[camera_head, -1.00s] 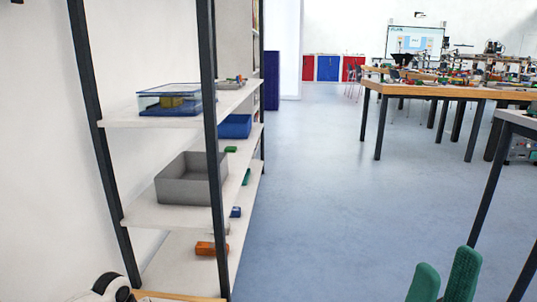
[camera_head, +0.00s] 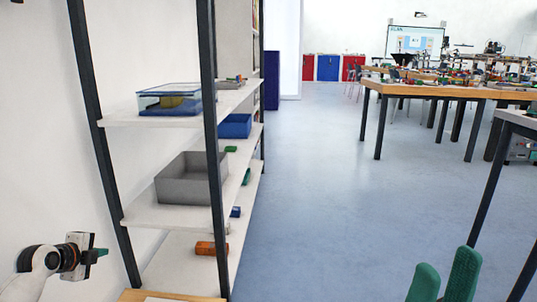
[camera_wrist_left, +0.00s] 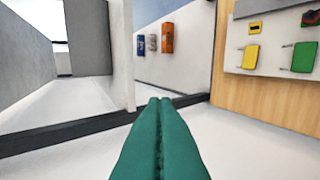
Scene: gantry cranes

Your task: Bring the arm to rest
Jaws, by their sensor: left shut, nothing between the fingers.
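My left gripper (camera_head: 104,253) is at the lower left of the head view, beside the lower part of the shelf rack. In the left wrist view its green fingers (camera_wrist_left: 160,101) lie flat together with nothing between them. My right gripper (camera_head: 447,262) shows at the bottom right of the head view as two green fingers standing up with a gap between them. Nothing is seen between them. The rest of the right arm is out of view.
A shelf rack (camera_head: 212,140) with dark posts stands at the left, holding a grey bin (camera_head: 190,180), a clear blue-based box (camera_head: 170,100) and an orange block (camera_head: 207,248). A table (camera_head: 470,92) stands far right. The blue-grey floor (camera_head: 320,200) between is clear.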

